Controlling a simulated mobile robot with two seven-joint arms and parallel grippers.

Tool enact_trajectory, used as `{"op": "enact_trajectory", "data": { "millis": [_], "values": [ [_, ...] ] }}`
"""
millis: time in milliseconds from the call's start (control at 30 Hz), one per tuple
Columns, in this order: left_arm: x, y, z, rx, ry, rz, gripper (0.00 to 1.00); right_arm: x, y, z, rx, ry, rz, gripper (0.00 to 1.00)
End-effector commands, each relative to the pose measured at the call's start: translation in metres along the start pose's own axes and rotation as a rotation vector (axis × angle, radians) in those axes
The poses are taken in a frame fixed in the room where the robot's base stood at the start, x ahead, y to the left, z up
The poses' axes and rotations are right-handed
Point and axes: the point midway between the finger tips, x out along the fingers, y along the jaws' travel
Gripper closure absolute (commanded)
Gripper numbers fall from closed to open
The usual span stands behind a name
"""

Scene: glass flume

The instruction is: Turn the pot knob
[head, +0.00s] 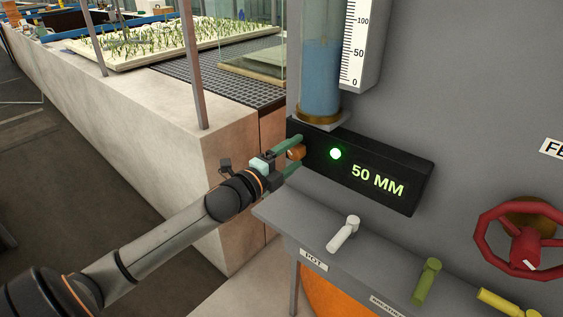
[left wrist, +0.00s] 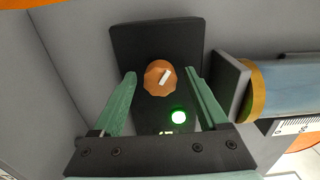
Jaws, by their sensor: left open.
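The pot knob (head: 297,151) is a small orange-brown knob on the left end of a black display box (head: 398,197). In the left wrist view the knob (left wrist: 160,78) shows face-on, with scalloped edges and a white pointer mark tilted to the upper right. My left gripper (head: 291,156) is open, its green fingers on either side of the knob. In the left wrist view there are gaps between the knob and both fingers (left wrist: 164,76). A green lamp (head: 335,154) glows beside the knob, and the display reads "50 MM". My right gripper is not in view.
A blue-filled tube (head: 321,75) with a scale (head: 358,45) stands above the box. Below is a grey ledge with a white lever (head: 343,234) over a "POT" label, a green lever (head: 426,281) and a yellow lever (head: 507,302). A red handwheel (head: 524,243) is at right.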

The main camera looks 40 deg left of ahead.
Motion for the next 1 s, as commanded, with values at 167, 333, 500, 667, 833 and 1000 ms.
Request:
{"op": "enact_trajectory", "data": {
  "millis": [167,333,500,667,833,1000],
  "values": [
    [-0.017,0.002,0.0,0.002,0.001,0.002,0.23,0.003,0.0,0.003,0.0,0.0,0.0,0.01],
    [-0.042,0.003,-0.001,0.001,0.001,0.003,0.23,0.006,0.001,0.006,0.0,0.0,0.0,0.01],
    [-0.065,0.003,0.0,0.0,0.0,0.003,0.23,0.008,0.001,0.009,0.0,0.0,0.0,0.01],
    [-0.086,0.003,0.0,0.0,0.0,0.004,0.23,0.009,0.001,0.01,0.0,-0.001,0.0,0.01],
    [-0.105,0.002,0.0,-0.002,0.0,0.003,0.23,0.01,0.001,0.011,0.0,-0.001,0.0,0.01],
    [-0.117,0.001,0.0,-0.001,-0.001,0.002,0.23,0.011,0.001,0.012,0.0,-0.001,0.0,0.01]
  ]
}}
